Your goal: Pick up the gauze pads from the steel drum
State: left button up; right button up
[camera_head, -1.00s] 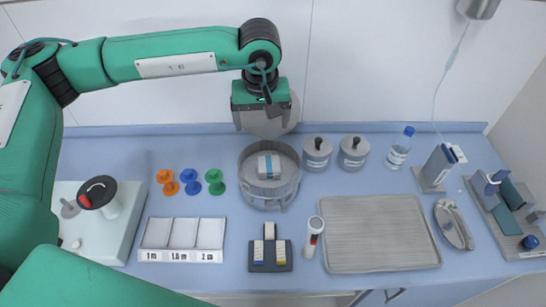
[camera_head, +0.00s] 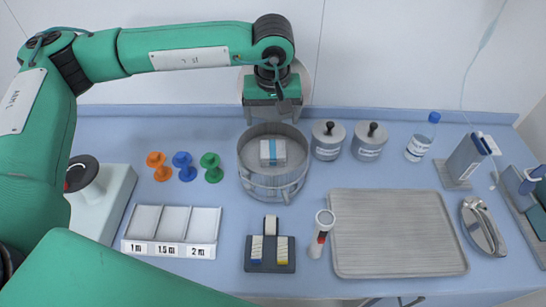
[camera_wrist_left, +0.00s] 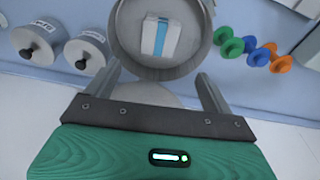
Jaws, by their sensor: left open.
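The gauze pads (camera_head: 273,152) are a white pack with a light blue band, lying inside the round steel drum (camera_head: 272,184). The drum is open at the top and stands on the blue counter. In the left wrist view the gauze pads (camera_wrist_left: 155,37) lie in the drum (camera_wrist_left: 160,73), ahead of the fingers. My left gripper (camera_head: 272,118) is above the back edge of the drum. In the left wrist view its two fingers (camera_wrist_left: 162,88) are wide apart with nothing between them. My right gripper is not seen in these views.
Two lidded steel jars (camera_head: 328,140) stand close right of the drum. Orange, blue and green pegs (camera_head: 185,166) stand to its left. A size tray (camera_head: 172,249), a block with bottles (camera_head: 270,265) and a red-banded tube (camera_head: 321,232) are in front. A large bare tray (camera_head: 395,232) lies to the right.

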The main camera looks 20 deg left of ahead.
pick_arm(q)
jog(key=p, duration=0.2)
send_over(273, 149)
notch_tip(273, 149, down, 8)
jog(key=shift+s+r, duration=0.1)
jog(key=shift+s, duration=0.05)
jog(key=shift+f+p, duration=0.35)
jog(key=shift+p, duration=0.25)
notch_tip(273, 149, down, 4)
jog(key=shift+f+p, duration=0.1)
jog(key=shift+p, duration=1)
jog(key=shift+f, duration=0.25)
jog(key=c, duration=1)
jog(key=shift+r, duration=0.1)
jog(key=shift+c, duration=0.2)
